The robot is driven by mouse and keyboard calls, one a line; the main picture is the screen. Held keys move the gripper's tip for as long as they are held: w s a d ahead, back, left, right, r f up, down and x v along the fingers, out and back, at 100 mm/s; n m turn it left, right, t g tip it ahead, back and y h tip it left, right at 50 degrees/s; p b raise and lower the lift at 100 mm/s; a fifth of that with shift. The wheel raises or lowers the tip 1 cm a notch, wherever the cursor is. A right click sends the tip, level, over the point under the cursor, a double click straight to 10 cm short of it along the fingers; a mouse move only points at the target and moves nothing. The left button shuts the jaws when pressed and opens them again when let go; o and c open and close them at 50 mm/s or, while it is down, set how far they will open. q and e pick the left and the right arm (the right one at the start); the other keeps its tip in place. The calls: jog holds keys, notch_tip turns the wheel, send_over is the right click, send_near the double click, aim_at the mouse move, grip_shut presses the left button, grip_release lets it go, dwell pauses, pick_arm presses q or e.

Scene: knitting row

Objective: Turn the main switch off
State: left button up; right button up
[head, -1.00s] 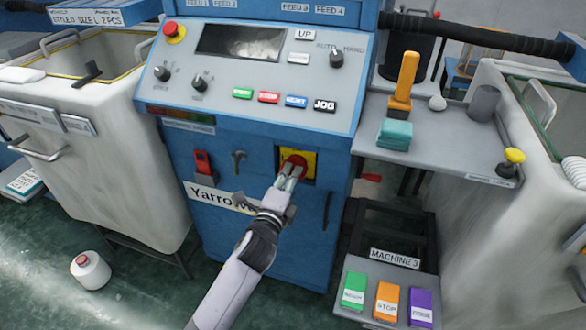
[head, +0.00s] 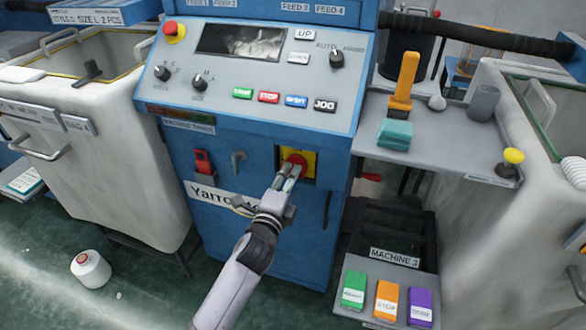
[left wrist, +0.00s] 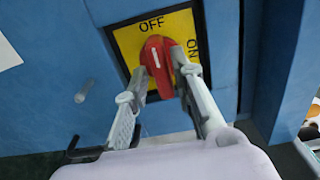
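The main switch is a red rotary handle on a yellow plate (head: 309,168) low on the blue machine front. In the left wrist view the red handle (left wrist: 158,62) stands nearly upright, its white mark towards the word OFF at the top of the plate (left wrist: 126,42); ON is at the right. My left gripper (head: 288,172) is at the switch, its fingers (left wrist: 162,66) on either side of the handle and seemingly closed on it. The fingers partly hide the lower plate. My right gripper is not in view.
Above are a control panel (head: 225,98) with buttons and knobs and a red emergency button (head: 174,31). A small red switch (head: 202,161) is left of the main switch. A grey shelf (head: 450,150) juts out at right.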

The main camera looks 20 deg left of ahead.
pick_arm(q)
jog(key=shift+s+p, duration=0.55)
jog(key=shift+s, duration=2.25)
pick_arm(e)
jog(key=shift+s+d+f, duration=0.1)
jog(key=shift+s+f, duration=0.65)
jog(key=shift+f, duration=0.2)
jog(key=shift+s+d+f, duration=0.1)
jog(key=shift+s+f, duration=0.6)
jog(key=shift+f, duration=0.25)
